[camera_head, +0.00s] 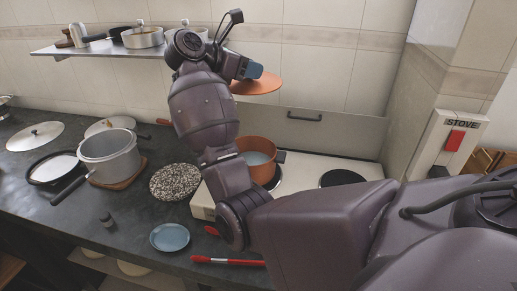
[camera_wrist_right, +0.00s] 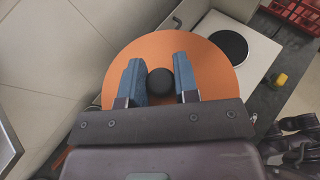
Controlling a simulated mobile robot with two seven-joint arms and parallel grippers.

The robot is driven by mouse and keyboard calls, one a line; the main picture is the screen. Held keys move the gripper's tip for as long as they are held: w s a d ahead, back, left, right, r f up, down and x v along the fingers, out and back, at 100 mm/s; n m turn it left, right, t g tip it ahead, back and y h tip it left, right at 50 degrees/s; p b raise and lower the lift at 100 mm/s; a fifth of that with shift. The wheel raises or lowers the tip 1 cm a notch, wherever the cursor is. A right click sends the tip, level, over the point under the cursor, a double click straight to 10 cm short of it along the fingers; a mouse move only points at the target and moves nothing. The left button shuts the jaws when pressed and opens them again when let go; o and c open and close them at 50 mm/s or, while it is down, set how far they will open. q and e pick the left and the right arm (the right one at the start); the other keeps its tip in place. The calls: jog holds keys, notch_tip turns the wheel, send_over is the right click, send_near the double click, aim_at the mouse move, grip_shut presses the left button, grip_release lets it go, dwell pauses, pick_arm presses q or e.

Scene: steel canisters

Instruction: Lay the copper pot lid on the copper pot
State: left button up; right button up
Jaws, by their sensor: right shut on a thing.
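The copper pot lid (camera_head: 262,84) is an orange disc, held up in the air above and behind the copper pot (camera_head: 262,172) in the head view. My right gripper (camera_head: 250,70) holds it. In the right wrist view the lid (camera_wrist_right: 215,70) fills the middle, and my right gripper (camera_wrist_right: 160,84) is shut on its round black knob (camera_wrist_right: 160,82). The copper pot stands on the stove at the left burner, open at the top with a pale inside. My right arm hides part of its left side. My left gripper is not in view.
The white stove (camera_head: 315,172) has a free dark burner (camera_head: 342,178) at right. A grey pot (camera_head: 108,152), a speckled round mat (camera_head: 174,182), a blue plate (camera_head: 170,237) and a red-handled utensil (camera_head: 225,261) lie left and in front. A shelf (camera_head: 110,47) with pots hangs behind.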

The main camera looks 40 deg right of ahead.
notch_tip(320, 180, down, 20)
dwell(0.6)
jog(key=shift+f, duration=0.2)
jog(key=o, duration=0.5)
jog(key=shift+f+b, duration=0.1)
jog(key=shift+b, duration=0.25)
jog(key=o, duration=0.5)
